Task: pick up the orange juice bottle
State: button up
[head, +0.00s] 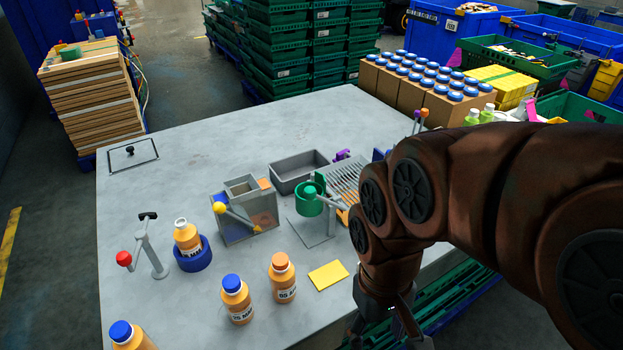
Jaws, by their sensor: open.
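Several orange bottles with white labels stand on the grey table (180,140). One with a blue cap (237,303) is at front centre. One with an orange cap (284,284) stands to its right. Another blue-capped bottle (135,340) is cut off by the bottom edge. A further bottle with a pale top (187,238) stands in a blue ring holder (193,258). The label text is too small to tell which one is orange juice. My gripper (388,334) hangs by the table's front right edge, open, to the right of the bottles and apart from them; its tips are partly hidden.
A yellow pad (328,275) lies between the bottles and my gripper. Behind are a red-knobbed lever (150,250), a grey box with a yellow handle (247,222), a green press (310,204) and a grey tray (298,170). Table's left back is mostly clear.

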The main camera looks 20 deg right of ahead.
aim_at(186, 235)
jog(key=u, duration=0.5)
jog(key=k, duration=1.15)
jog(key=u, duration=0.9)
jog(key=i, duration=1.25)
jog(key=u, duration=0.25)
